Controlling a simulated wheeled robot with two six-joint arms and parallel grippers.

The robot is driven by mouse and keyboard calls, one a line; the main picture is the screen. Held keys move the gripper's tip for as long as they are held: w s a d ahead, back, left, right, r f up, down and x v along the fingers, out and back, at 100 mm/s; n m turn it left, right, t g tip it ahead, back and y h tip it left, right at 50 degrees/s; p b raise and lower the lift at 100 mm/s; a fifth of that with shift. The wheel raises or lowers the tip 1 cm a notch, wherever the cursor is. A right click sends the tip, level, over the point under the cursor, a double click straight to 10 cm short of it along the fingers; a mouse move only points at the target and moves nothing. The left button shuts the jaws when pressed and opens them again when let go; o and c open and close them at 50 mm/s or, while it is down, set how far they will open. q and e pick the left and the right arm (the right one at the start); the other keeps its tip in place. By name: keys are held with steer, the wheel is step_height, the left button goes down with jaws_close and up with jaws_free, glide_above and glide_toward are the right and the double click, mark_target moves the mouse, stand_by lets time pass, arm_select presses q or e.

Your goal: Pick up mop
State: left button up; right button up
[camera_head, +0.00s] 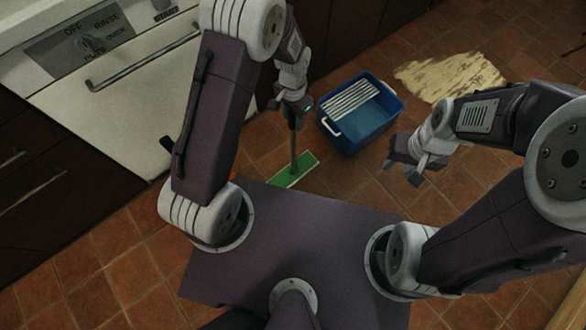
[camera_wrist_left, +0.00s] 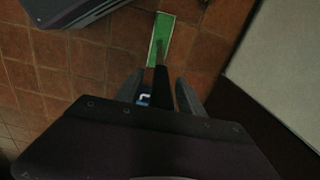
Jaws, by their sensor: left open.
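The mop has a flat green head (camera_head: 296,170) on the tiled floor and a thin dark handle (camera_head: 293,143) rising from it to my left gripper. My left gripper (camera_head: 291,108) is open at the upper part of the handle. In the left wrist view the green head (camera_wrist_left: 160,40) lies ahead, and the dark handle (camera_wrist_left: 161,78) comes up between the two spread fingers (camera_wrist_left: 158,92). I cannot tell whether either finger touches it. My right gripper (camera_head: 402,172) is open and empty, right of the mop and below the bucket.
A blue bucket (camera_head: 347,139) with a white slatted wringer (camera_head: 352,97) and water stands right of the mop. A pale yellowish spill (camera_head: 450,77) lies beyond it. A white dishwasher (camera_head: 125,110) and dark cabinets stand at the left and back.

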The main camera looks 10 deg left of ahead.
arm_select(q)
steer(key=shift+r, duration=0.1)
jaws_close()
stand_by(1.2)
